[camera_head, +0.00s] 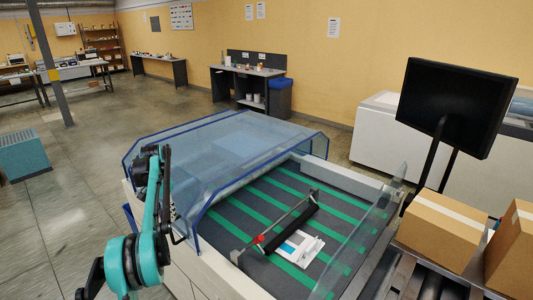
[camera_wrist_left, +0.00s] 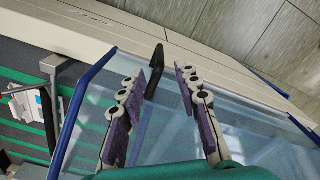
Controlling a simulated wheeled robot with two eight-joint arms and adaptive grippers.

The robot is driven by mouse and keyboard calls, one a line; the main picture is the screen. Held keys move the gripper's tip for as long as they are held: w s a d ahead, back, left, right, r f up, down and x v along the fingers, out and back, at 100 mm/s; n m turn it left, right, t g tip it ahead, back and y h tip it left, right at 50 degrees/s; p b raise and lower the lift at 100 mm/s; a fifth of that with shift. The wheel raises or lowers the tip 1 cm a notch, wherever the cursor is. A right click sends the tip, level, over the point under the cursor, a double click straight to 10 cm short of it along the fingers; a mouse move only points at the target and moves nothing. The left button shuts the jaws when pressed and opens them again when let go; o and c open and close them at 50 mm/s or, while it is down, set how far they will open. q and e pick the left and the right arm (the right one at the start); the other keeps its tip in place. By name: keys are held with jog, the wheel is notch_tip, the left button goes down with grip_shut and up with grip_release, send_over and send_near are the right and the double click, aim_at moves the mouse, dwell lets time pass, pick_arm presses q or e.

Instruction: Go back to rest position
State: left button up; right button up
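My left arm, teal and black, comes in at the lower left of the head view, beside the printing machine (camera_head: 352,180). The left gripper (camera_head: 158,165) is at the near left edge of the machine's clear blue-edged cover (camera_head: 232,142). In the left wrist view the left gripper (camera_wrist_left: 159,74) has its two purple-padded fingers apart. A black handle (camera_wrist_left: 154,72) shows between and beyond the fingertips; I cannot tell whether they touch it. No object is held. My right arm and gripper do not show.
A green-striped belt (camera_head: 345,222) carries a white printed item (camera_head: 298,248) by a black bar (camera_head: 290,228). A monitor (camera_head: 455,105) and cardboard boxes (camera_head: 440,228) stand at right. A teal cabinet (camera_head: 22,155) is at left. The floor (camera_head: 85,190) between is clear.

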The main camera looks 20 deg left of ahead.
pick_arm(q)
jog(key=shift+d, duration=0.1)
jog(key=s+d+r+m+t+y+b, duration=0.1)
jog(key=s+d+r+t+b, duration=0.2)
jog(key=d, duration=1)
jog(key=s+d+r+b, duration=0.1)
jog(key=s+d+r, duration=0.25)
jog(key=d, duration=0.95)
jog(key=s+d+f+t+b, duration=0.2)
jog(key=s+d+f, duration=0.4)
jog(key=s+d, duration=0.2)
jog(key=s+d+f+m+t+h+b, duration=0.1)
jog(key=s+d+f+t, duration=0.1)
jog(key=s+d+f, duration=0.4)
jog(key=s+d, duration=0.3)
jog(key=s, duration=0.1)
jog(key=shift+f+b, duration=0.15)
jog(key=shift+b, duration=0.2)
